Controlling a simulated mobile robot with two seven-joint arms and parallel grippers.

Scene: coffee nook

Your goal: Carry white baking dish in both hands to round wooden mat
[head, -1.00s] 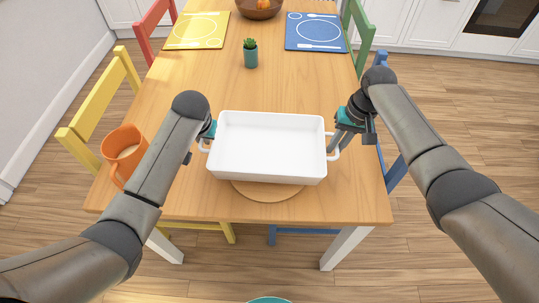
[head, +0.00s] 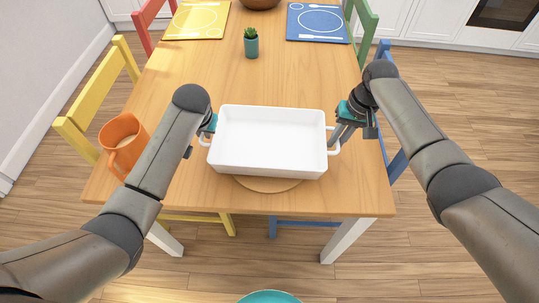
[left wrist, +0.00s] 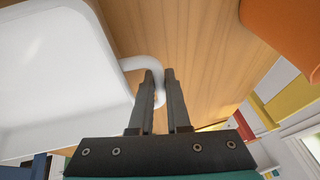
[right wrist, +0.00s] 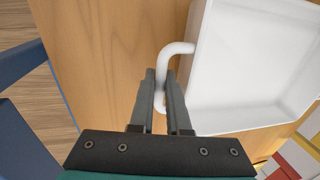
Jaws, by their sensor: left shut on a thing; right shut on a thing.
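The white baking dish (head: 270,140) is empty and looks level near the front of the wooden table. My left gripper (left wrist: 160,80) is shut on the dish's left handle (left wrist: 145,64). My right gripper (right wrist: 161,80) is shut on its right handle (right wrist: 178,48). The round wooden mat (head: 268,184) shows only as a front sliver below the dish; the dish hides the rest. I cannot tell whether the dish touches the mat or hangs above it.
An orange mug (head: 122,142) stands at the table's left edge, close to my left arm. A small potted cactus (head: 251,44) stands behind the dish. Yellow (head: 198,20) and blue (head: 318,22) placemats and a brown bowl (head: 260,3) lie further back.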

